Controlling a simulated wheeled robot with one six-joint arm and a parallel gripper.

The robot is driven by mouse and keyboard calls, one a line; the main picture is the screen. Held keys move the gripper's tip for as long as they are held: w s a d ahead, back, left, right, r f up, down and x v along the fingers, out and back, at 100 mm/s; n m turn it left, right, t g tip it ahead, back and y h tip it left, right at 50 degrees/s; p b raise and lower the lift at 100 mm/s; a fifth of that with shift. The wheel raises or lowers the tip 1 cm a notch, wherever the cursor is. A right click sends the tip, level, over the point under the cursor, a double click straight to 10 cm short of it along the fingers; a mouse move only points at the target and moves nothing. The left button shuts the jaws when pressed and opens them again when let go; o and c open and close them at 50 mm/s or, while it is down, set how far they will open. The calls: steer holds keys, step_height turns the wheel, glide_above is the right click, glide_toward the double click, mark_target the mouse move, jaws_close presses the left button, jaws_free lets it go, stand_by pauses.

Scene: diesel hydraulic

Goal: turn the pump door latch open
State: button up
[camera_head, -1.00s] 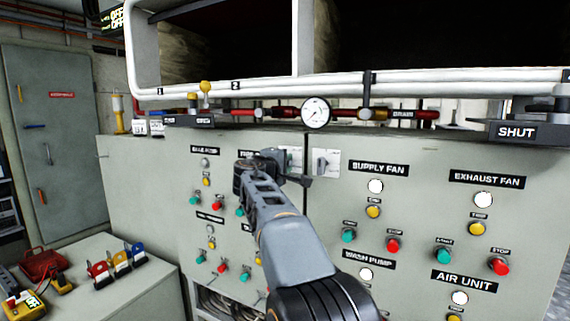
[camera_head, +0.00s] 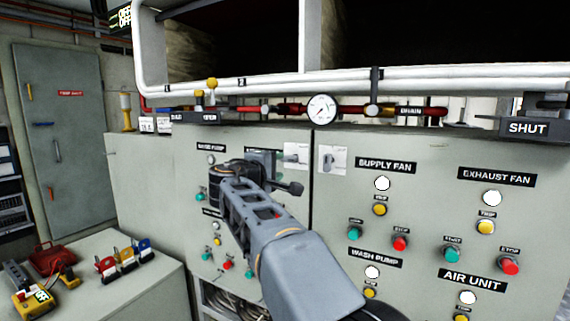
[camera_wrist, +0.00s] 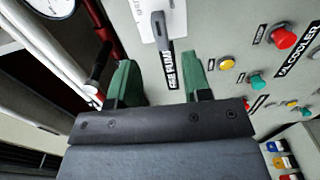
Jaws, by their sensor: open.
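The left door's latch is a small grey handle on a white plate (camera_head: 296,150), beside the door seam and partly behind my gripper in the head view. In the wrist view the latch handle (camera_wrist: 160,28) stands out from its plate, beyond the fingertips and between their lines. My gripper (camera_wrist: 160,80) is open, with two green fingers wide apart and nothing between them. The handle appears apart from both fingers. In the head view my gripper (camera_head: 270,172) is in front of the left door, and its fingertips are hard to make out.
A second latch plate (camera_head: 332,158) is right of the seam. Buttons and lamps cover both doors, including a red button (camera_wrist: 284,37). A pressure gauge (camera_head: 321,109), red pipe and white rails (camera_head: 430,80) run above. A low bench (camera_head: 105,290) with padlocks stands left.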

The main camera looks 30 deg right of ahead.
steer(key=shift+v, duration=2.4)
steer(key=b+v, duration=0.2)
steer(key=v, duration=0.6)
steer(key=shift+p, duration=0.35)
